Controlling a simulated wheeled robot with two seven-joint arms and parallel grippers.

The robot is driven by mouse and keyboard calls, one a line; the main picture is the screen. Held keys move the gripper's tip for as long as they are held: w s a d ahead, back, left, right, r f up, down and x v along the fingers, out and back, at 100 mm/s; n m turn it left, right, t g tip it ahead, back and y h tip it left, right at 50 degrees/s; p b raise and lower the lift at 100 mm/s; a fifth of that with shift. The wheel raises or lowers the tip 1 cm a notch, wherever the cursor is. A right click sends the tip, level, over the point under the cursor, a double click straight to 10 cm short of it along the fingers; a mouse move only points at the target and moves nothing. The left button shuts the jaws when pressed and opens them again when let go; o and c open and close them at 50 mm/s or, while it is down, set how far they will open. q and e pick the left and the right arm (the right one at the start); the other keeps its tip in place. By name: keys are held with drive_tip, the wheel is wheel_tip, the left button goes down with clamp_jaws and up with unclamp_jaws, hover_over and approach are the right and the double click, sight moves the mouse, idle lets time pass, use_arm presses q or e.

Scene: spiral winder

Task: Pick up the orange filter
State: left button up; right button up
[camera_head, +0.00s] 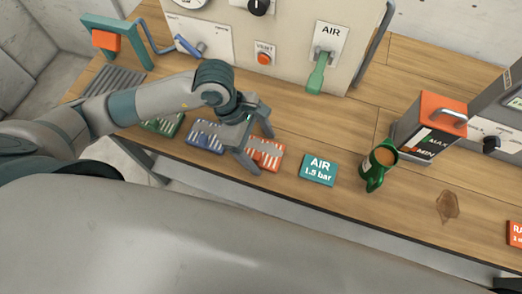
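The orange filter (267,155), a flat block with white stripes, lies on the wooden bench near its front edge. My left gripper (258,148) reaches down over its left side. Its two fingers are spread apart, one toward the front and one toward the back, and it looks open. The gripper hides the filter's left part, and I cannot tell whether the fingers touch it. A blue filter (206,138) and a green filter (163,124) lie in a row to the left, partly under my arm. My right gripper is not in view.
A teal AIR 1.5 bar card (319,169) lies right of the orange filter. A panel with a green AIR lever (318,73) stands behind.

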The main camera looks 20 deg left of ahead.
sight(261, 151)
use_arm(q)
drive_tip(key=c, duration=0.8)
drive_tip(key=shift+c, duration=0.2)
drive_tip(key=shift+r, duration=0.1)
drive_tip(key=shift+r+b, duration=0.45)
drive_tip(key=shift+r, duration=0.3)
wheel_tip(261, 151, up, 2)
drive_tip(key=shift+w+b, duration=0.1)
drive_tip(key=shift+b, duration=0.35)
drive_tip(key=s+d+r, duration=0.1)
drive_tip(key=d, duration=0.1)
drive_tip(key=s+d+r+b, duration=0.1)
drive_tip(key=s+d+r, duration=0.1)
drive_tip(key=shift+s+r, duration=0.15)
drive_tip(key=shift+s, duration=0.05)
drive_tip(key=s+d+r+p, duration=0.4)
drive_tip(key=d+p, duration=0.1)
drive_tip(key=p, duration=0.4)
drive_tip(key=shift+s, duration=0.2)
